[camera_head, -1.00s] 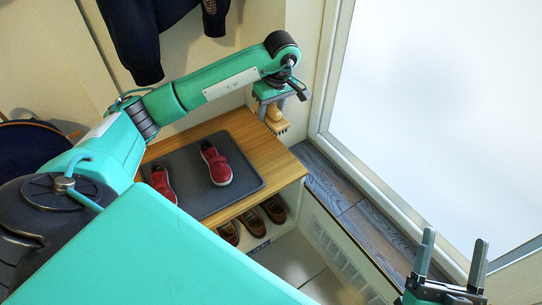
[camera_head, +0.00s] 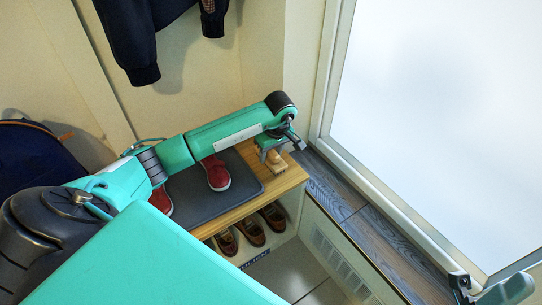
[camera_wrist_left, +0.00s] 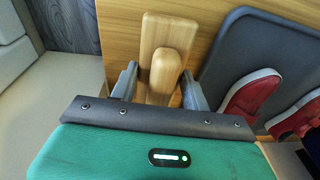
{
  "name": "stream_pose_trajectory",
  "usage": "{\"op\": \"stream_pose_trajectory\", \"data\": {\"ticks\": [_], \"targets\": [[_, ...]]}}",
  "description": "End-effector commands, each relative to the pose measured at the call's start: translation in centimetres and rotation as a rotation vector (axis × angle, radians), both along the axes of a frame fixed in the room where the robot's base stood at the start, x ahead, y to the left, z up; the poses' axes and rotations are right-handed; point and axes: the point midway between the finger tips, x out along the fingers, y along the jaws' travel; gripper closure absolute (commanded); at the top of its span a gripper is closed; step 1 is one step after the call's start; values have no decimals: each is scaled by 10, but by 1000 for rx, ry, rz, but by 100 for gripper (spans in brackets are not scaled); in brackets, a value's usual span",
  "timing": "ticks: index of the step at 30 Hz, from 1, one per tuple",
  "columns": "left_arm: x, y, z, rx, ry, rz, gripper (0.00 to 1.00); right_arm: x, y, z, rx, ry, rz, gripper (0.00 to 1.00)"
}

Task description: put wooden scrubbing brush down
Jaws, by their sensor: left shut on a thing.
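The wooden scrubbing brush (camera_head: 277,163) is at the right end of the wooden bench top (camera_head: 292,178), beside the grey mat. My left gripper (camera_head: 270,147) is above it and shut on it. In the left wrist view the brush (camera_wrist_left: 168,33) shows its pale wooden block and raised grip between the two fingers, over bare wood. Its bristles are hidden there, and I cannot tell whether they touch the bench. My right gripper (camera_head: 485,290) is at the bottom right corner, fingers apart and empty, partly cut off.
Red shoes (camera_head: 217,174) stand on the grey mat (camera_head: 240,190); my left arm covers part of them. Brown shoes (camera_head: 250,232) sit in the cubby below the bench top. A dark jacket (camera_head: 145,45) hangs on the wall. A frosted glass door stands at the right.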

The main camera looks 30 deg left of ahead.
Motion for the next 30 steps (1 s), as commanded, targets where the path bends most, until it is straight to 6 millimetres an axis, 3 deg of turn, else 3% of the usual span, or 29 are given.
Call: {"op": "stream_pose_trajectory", "data": {"ticks": [2,12,13,16,25,30], "targets": [[0,0,-8,-2,1,0,89,0,0,0,2,-9,0,27],[0,0,-11,0,-1,0,89,0,0,-1,1,-10,0,27],[0,0,-10,0,-1,0,47,0,0,1,1,-11,0,27],[0,0,-10,0,0,0,31,0,0,1,1,-11,0,27],[0,0,-8,-1,1,-1,31,0,0,2,1,-10,1,27],[1,-2,13,1,-5,-2,31,-1,0,7,2,-7,1,27]]}}
